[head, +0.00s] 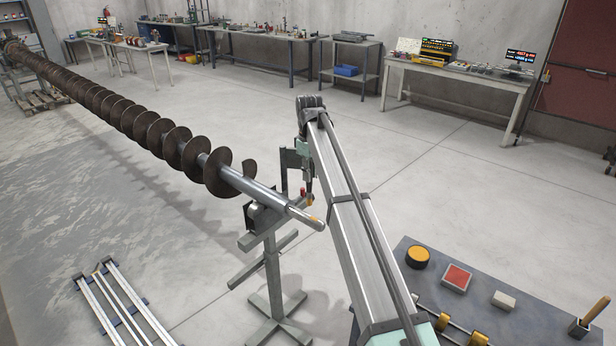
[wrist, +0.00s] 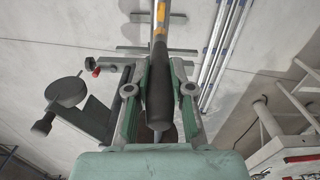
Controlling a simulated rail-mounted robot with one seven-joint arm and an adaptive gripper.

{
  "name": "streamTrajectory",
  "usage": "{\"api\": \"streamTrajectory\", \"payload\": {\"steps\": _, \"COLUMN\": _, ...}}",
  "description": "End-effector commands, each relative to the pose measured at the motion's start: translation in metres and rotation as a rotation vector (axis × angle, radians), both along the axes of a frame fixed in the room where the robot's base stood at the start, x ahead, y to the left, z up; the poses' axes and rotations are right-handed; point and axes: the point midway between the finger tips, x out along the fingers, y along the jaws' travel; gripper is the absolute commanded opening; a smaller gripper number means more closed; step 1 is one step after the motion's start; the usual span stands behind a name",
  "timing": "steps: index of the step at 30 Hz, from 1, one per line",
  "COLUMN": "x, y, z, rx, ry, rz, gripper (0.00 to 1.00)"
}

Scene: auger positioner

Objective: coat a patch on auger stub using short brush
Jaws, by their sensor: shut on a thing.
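The auger (head: 160,133) runs from the upper left, and its bare metal stub (head: 300,215) points to the lower right in the head view. An orange patch shows near the stub's end. My gripper (head: 308,188) is just above the stub, pointing down, small in that view. In the wrist view my gripper (wrist: 158,90) has its fingers either side of the dark handle of the short brush (wrist: 158,102), shut on it. A yellow-orange strip shows beyond the handle. The bristles are not clear, and I cannot tell whether they touch the stub.
A grey stand (head: 270,275) stands below the stub. A dark bench (head: 480,262) at the lower right holds a yellow round tub, a red block, a pale block and a cup with a wooden-handled tool. Metal rails (head: 115,300) lie on the floor at lower left. Worktables line the back wall.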

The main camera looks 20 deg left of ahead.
Motion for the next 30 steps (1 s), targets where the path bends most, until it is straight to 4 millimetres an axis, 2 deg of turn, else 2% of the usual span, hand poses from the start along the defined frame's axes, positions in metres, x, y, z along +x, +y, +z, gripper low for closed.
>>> {"api": "streamTrajectory", "payload": {"steps": 3, "x": 0.001, "y": -0.002, "z": 0.014, "rx": 0.001, "ry": -0.001, "rz": -0.002, "gripper": 0.0}}
{"api": "streamTrajectory", "payload": {"steps": 9, "x": 0.002, "y": -0.004, "z": 0.027, "rx": 0.0, "ry": -0.001, "rz": -0.004, "gripper": 0.0}}
{"api": "streamTrajectory", "payload": {"steps": 30, "x": 0.002, "y": -0.004, "z": 0.027, "rx": 0.0, "ry": 0.0, "rz": -0.005, "gripper": 0.0}}
